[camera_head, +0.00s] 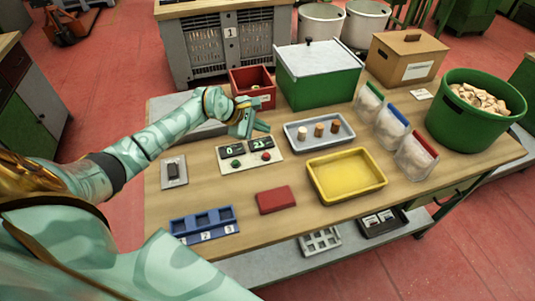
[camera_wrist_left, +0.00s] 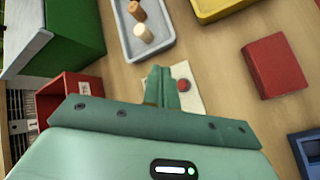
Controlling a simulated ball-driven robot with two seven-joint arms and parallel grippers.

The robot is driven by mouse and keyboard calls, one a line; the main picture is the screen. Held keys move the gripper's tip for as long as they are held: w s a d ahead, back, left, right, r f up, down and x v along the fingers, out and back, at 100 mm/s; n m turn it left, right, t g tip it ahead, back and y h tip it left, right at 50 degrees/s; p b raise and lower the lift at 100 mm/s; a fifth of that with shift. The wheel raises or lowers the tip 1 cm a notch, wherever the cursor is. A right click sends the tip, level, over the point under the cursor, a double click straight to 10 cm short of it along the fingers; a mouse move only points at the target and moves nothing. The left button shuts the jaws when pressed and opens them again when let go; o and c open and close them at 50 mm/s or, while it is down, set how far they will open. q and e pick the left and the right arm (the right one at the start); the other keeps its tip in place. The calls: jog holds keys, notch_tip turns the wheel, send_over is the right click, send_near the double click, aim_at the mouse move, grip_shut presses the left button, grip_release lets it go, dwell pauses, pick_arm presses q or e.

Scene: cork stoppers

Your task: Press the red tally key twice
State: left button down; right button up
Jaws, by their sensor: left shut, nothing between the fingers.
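The tally board (camera_head: 272,144) lies on the wooden table, with two dark displays, a green key (camera_head: 236,164) and a red key (camera_head: 266,157). The left display appears to read 0; the right one looks like 21, but it is small. My left gripper (camera_head: 263,128) is shut and empty, held above the back of the board. In the left wrist view, the shut fingers (camera_wrist_left: 160,80) show just left of the red key (camera_wrist_left: 184,85) and cover part of the board (camera_wrist_left: 192,103). The green key is hidden there. My right gripper is out of view.
A grey tray (camera_head: 289,134) with several corks stands right of the board, a red bin (camera_head: 249,92) and green box (camera_head: 318,90) behind. A yellow tray (camera_head: 376,188), red block (camera_head: 275,200) and blue rack (camera_head: 203,224) lie nearer. Bare table surrounds the red block.

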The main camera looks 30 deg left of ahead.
aim_at(266, 155)
pick_arm(q)
notch_tip(266, 155, down, 8)
jog(key=b, duration=0.5)
jog(key=shift+f, duration=0.1)
jog(key=shift+f+b, duration=0.3)
jog(key=shift+b, duration=0.2)
jog(key=shift+r, duration=0.1)
dwell(0.4)
dwell(0.9)
jog(key=shift+f+b, duration=0.35)
jog(key=shift+f, duration=0.1)
